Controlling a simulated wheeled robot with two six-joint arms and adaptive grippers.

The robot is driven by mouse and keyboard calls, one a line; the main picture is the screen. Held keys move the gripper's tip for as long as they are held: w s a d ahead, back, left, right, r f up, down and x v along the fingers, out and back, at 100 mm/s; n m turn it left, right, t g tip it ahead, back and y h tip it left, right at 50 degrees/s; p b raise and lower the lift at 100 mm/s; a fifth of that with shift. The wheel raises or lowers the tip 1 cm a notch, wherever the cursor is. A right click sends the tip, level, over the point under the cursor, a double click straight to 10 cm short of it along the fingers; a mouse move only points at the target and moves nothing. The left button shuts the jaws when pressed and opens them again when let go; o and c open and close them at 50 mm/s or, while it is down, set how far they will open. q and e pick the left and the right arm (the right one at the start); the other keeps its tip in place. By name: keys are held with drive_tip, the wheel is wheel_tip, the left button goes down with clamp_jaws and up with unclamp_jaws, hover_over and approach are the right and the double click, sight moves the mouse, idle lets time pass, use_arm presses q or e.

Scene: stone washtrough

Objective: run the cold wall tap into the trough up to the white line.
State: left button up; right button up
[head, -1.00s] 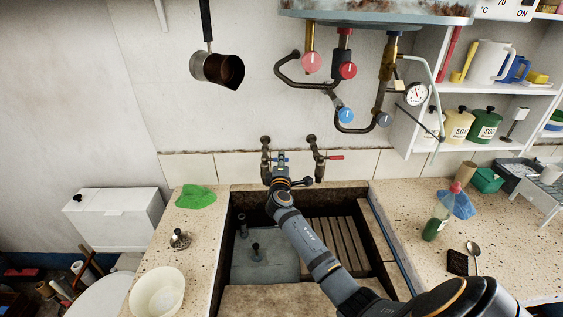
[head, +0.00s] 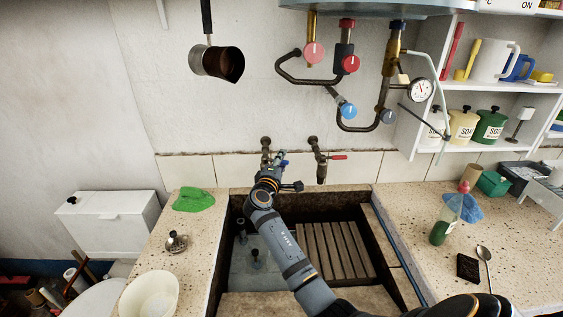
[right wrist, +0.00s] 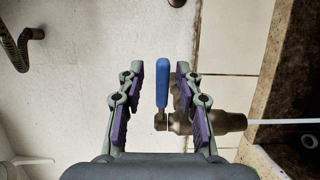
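The cold wall tap (head: 266,146) is the left of two taps above the trough. Its blue lever (right wrist: 162,84) stands between the fingers of my right gripper (right wrist: 158,95) in the right wrist view, with a gap on both sides. The gripper is open; in the head view it (head: 276,163) covers part of the tap. A thin pale stream (right wrist: 283,121) leaves the tap's mouth. The stone trough (head: 350,190) lies below, its left basin partly hidden by my right arm. I cannot make out the white line or the water level. My left gripper is not in view.
A second tap with a red lever (head: 338,157) is close on the right. A slatted wooden rack (head: 335,250) covers the trough's right side. Upright fittings (head: 256,256) stand in the left basin. A green cloth (head: 193,200) and a white bowl (head: 152,296) sit on the left counter.

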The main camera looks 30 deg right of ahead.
drive_tip(key=v, duration=0.7)
drive_tip(key=shift+a, duration=0.15)
drive_tip(key=shift+s, duration=0.15)
idle(7.0)
